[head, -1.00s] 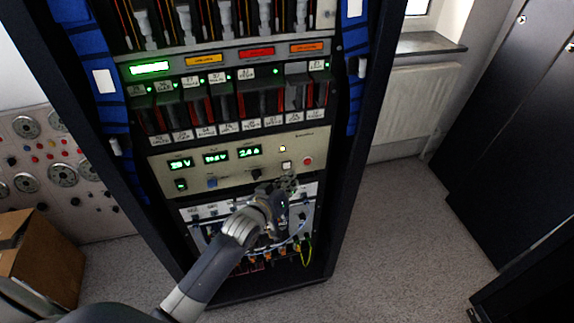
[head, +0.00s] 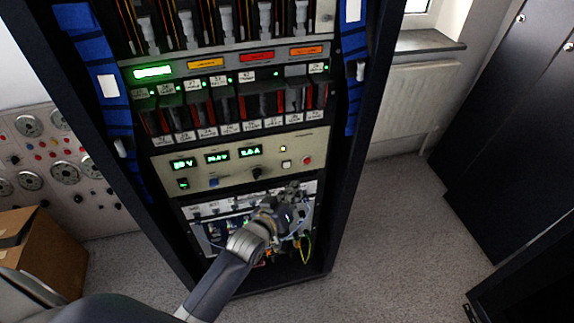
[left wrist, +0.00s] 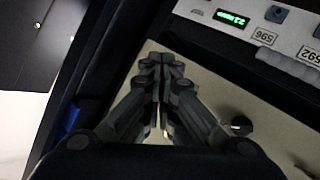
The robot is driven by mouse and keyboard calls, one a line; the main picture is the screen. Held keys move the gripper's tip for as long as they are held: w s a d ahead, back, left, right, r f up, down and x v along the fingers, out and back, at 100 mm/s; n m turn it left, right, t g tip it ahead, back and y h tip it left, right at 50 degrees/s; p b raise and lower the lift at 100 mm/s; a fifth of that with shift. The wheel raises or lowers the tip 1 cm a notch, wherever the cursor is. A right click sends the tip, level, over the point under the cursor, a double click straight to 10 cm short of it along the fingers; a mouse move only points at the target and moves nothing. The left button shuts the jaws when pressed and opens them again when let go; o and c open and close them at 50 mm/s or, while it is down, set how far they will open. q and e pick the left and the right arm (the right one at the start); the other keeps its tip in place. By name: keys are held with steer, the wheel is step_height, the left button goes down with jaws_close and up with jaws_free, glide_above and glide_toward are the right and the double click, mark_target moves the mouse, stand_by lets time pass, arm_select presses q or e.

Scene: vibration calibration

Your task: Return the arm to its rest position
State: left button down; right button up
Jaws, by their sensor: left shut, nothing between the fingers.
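My left arm reaches in from the bottom of the head view, in front of an equipment rack. My left gripper (head: 293,188) is shut and empty, in front of the lower part of the beige power-supply panel (head: 225,179) and the unit below it. In the left wrist view the two dark fingers (left wrist: 160,65) are together, with a beige panel and a dark knob (left wrist: 239,126) behind them. I cannot tell the exact gap to the panel. The arm hides part of the lower unit (head: 207,210) and its cables. My right gripper is not in view.
The black rack frame (head: 352,160) stands on both sides of the panels. A cardboard box (head: 45,255) is at the lower left, beside a grey wall panel with dials (head: 65,172). Dark cabinets (head: 505,140) stand at the right. The carpet (head: 395,235) between is clear.

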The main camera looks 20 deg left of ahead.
arm_select(q)
steer(key=s+a+f+m+g, duration=0.1)
steer(key=s+f+g, duration=0.1)
steer(key=s+f, duration=0.5)
steer(key=s+a+f+m+g+y, duration=0.1)
steer(key=s+f+g, duration=0.15)
steer(key=f, duration=0.85)
steer(key=s+a+f+m+g, duration=0.1)
steer(key=s+f+g, duration=0.1)
steer(key=s+f, duration=0.6)
steer(key=s+a+f+m+g, duration=0.1)
steer(key=s+f+g, duration=0.1)
steer(key=s+f, duration=0.4)
steer(key=s+a+f+m+g, duration=0.1)
steer(key=s+f, duration=0.5)
steer(key=s, duration=0.9)
steer(key=s+a+f+m+g+y, duration=0.1)
steer(key=s+f+g, duration=0.3)
steer(key=s, duration=0.6)
step_height(320, 180, down, 2)
steer(key=shift+s+a+f, duration=0.15)
steer(key=shift+a+f, duration=0.05)
steer(key=shift+a, duration=0.35)
